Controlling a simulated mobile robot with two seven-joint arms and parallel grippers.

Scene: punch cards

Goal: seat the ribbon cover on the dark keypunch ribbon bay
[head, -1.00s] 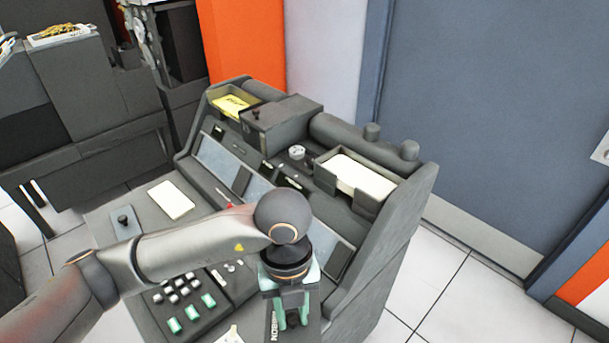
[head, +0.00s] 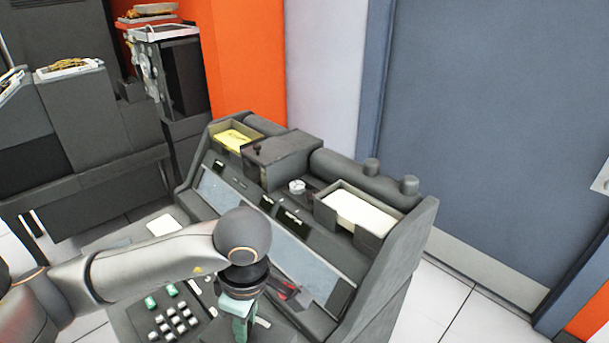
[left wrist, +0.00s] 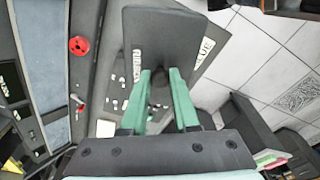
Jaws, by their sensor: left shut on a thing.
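My left gripper (head: 240,318), with green fingers, is in front of the dark keypunch's sloped panel. In the left wrist view, the gripper (left wrist: 160,100) is shut on the ribbon cover (left wrist: 160,35), a flat dark plate with a white RIBBON label. The cover is held above the machine, apart from the bay as far as I can see. A red spool (left wrist: 78,45) and a smaller red part lie in the dark strip of the keypunch beside the cover, seemingly the ribbon bay. Red parts (head: 288,294) also show right of the gripper in the head view. My right gripper is out of view.
The keypunch carries a card tray (head: 357,208), a yellow-card tray (head: 236,137) and a dark box (head: 283,158) along its back. A keyboard (head: 174,325) lies left of the gripper. A blue-grey door (head: 490,130) stands behind; open tiled floor is at right.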

